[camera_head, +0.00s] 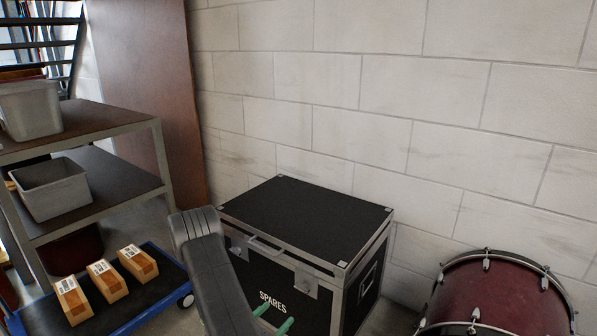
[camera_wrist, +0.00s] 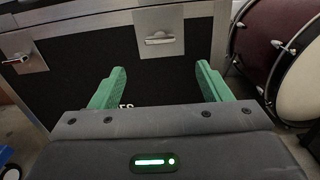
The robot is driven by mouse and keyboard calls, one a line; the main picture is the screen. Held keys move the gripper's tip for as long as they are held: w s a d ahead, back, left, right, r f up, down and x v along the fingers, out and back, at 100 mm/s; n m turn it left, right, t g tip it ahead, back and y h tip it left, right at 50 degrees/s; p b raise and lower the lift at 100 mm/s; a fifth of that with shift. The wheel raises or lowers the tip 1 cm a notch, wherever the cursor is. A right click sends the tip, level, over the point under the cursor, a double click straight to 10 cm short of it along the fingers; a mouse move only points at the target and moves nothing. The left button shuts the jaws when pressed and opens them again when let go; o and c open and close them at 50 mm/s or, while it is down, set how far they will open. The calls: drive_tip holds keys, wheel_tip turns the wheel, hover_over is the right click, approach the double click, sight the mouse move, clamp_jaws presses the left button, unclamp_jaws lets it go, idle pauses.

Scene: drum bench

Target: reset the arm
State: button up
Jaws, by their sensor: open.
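My gripper (camera_wrist: 158,84) shows in the wrist view with two green fingers spread apart and nothing between them. Its green fingertips (camera_head: 273,318) also show at the bottom of the head view, in front of a black case marked SPARES. My dark arm link rises left of them and hides part of the case's front. In the wrist view the case front, with its metal latches, lies beyond the fingers; I cannot tell the exact gap.
The black SPARES case (camera_head: 305,222) stands by the block wall. A red drum (camera_head: 500,292) is at right. A shelf (camera_head: 100,187) holds grey bins (camera_head: 52,190). Air above the case is clear.

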drive_tip(key=b+x, duration=0.2)
drive_tip(key=x, duration=1)
drive_tip(key=shift+r, duration=0.2)
drive_tip(key=n+p, duration=0.2)
drive_tip(key=n, duration=0.1)
drive_tip(key=shift+s+a+f+n+p, duration=0.1)
drive_tip(key=shift+s+a+n+p, duration=0.15)
drive_tip(key=shift+n+p, duration=0.1)
drive_tip(key=m+g+h+p, duration=0.1)
drive_tip(key=m+p, duration=0.1)
approach(300, 289)
drive_tip(key=shift+s+d+r, duration=0.1)
drive_tip(key=shift+s+r, duration=0.1)
drive_tip(key=shift+s, duration=1.05)
drive_tip(key=shift+s+d+r, duration=0.1)
drive_tip(key=shift+s+r, duration=0.15)
drive_tip(key=shift+s, duration=1.05)
